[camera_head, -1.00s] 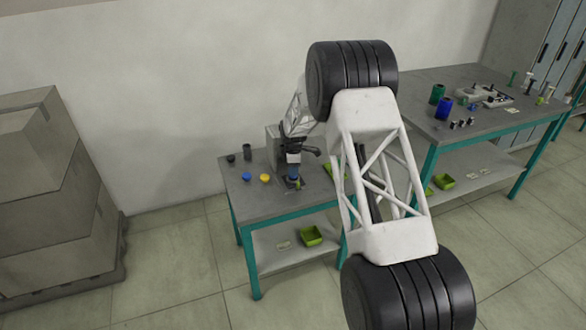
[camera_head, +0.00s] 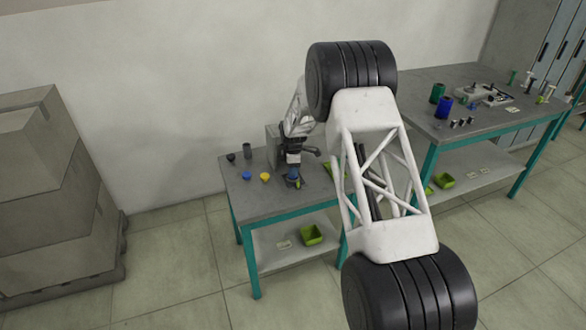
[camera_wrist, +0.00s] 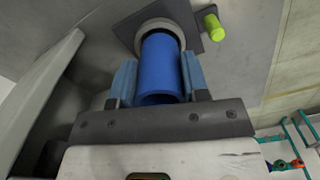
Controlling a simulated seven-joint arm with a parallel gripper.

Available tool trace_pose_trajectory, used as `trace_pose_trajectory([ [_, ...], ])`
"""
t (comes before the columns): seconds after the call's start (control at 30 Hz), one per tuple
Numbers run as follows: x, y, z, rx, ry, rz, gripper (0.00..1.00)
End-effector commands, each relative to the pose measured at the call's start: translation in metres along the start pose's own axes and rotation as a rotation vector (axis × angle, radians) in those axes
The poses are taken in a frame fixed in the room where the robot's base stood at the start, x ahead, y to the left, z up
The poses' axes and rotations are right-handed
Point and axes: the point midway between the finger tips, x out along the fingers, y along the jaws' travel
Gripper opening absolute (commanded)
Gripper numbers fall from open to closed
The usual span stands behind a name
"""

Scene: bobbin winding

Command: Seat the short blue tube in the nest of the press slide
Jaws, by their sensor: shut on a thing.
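The short blue tube (camera_wrist: 160,75) is between the two blue-grey fingers of my gripper (camera_wrist: 158,84), which is shut on it. In the wrist view its far end overlaps a pale round ring, the nest (camera_wrist: 151,27), set on the dark plate of the press slide (camera_wrist: 124,31). The tube looks roughly in line with the ring; I cannot tell how deep it sits. A yellow-green knob (camera_wrist: 214,27) stands beside the plate. In the head view my gripper (camera_head: 293,166) is low over the near table, with the tube small and partly hidden below it.
The grey press body (camera_head: 275,146) stands behind my gripper. A blue cap (camera_head: 247,177), a yellow cap (camera_head: 265,176) and dark cylinders (camera_head: 247,150) are on the left of the table (camera_head: 255,205). A second table (camera_head: 415,95) at right holds spools and tools.

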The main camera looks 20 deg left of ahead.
Motion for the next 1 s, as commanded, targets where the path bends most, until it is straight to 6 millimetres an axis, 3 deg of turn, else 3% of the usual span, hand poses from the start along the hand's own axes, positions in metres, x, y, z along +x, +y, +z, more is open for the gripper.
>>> trace_pose_trajectory([
  [0.97, 0.0109, 0.0003, 0.0, 0.0, 0.0, 0.0, 0.19],
  [1.0, 0.0109, 0.0003, 0.0, 0.0, 0.0, 0.0, 0.48],
])
